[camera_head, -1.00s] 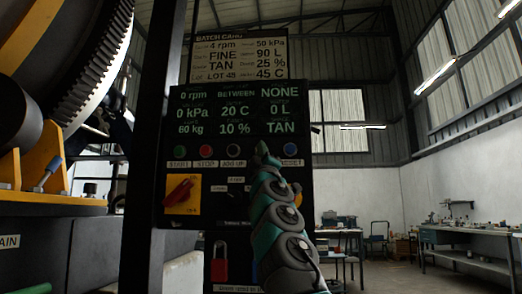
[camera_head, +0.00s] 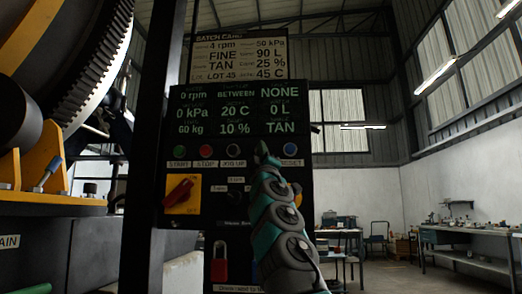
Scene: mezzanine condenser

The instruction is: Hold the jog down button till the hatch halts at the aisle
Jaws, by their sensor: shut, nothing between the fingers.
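The control panel (camera_head: 240,120) stands upright ahead of me with a row of round buttons under its display. The green START button (camera_head: 180,152), the red STOP button (camera_head: 206,151), the dark JOG UP button (camera_head: 233,150) and the blue RESET button (camera_head: 290,149) show. The spot between JOG UP and RESET is covered by my gripper (camera_head: 262,150), so the jog down button is hidden. My gripper is shut and its tip is at that spot; I cannot tell whether it touches. The drum (camera_head: 60,45) with a toothed ring is at upper left; no hatch can be made out.
A red switch on a yellow plate (camera_head: 181,195) and a red padlock (camera_head: 218,264) sit lower on the panel. A dark post (camera_head: 152,130) stands left of it. Workbenches (camera_head: 465,240) stand at the right, with open floor before them.

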